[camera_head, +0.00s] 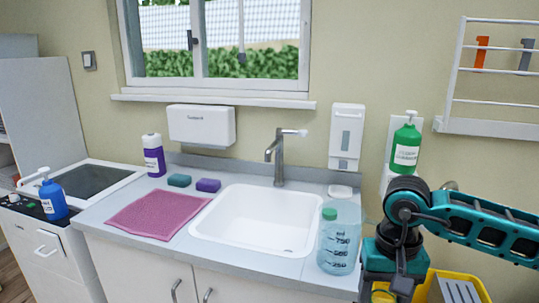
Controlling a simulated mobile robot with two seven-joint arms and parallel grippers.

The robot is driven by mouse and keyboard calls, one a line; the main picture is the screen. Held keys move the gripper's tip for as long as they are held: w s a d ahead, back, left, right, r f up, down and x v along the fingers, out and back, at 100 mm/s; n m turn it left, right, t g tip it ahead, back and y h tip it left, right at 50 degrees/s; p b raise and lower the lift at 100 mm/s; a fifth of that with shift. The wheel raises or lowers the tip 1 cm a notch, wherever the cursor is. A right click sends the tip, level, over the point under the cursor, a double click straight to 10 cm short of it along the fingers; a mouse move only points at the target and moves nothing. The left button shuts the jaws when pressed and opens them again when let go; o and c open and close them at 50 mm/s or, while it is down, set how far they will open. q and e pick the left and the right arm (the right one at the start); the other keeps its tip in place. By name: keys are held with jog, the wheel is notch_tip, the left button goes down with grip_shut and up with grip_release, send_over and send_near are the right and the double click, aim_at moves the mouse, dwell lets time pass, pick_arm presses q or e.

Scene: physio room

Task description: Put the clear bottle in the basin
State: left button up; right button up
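The clear bottle (338,248) stands upright on the counter, just right of the basin. It has a green cap and dark volume marks such as 750, 500 and 250. The basin (257,222) is a white sink set into the counter below the tap, and it looks empty. My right arm comes in from the right edge and bends down close to the right of the bottle. I see no fingers of my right gripper. My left gripper and arm are not in view.
A pink cloth (157,215), two sponges (208,185) and a purple-labelled bottle (154,156) lie or stand left of the basin. The tap (279,158) rises behind it. A green pump bottle (405,146) and a yellow container (470,284) are at the right.

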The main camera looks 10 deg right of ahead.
jog(key=w+a+n, duration=0.1)
jog(key=a+n, duration=0.3)
jog(key=a, duration=0.4)
jog(key=shift+w+a, duration=0.35)
jog(key=shift+w, duration=0.05)
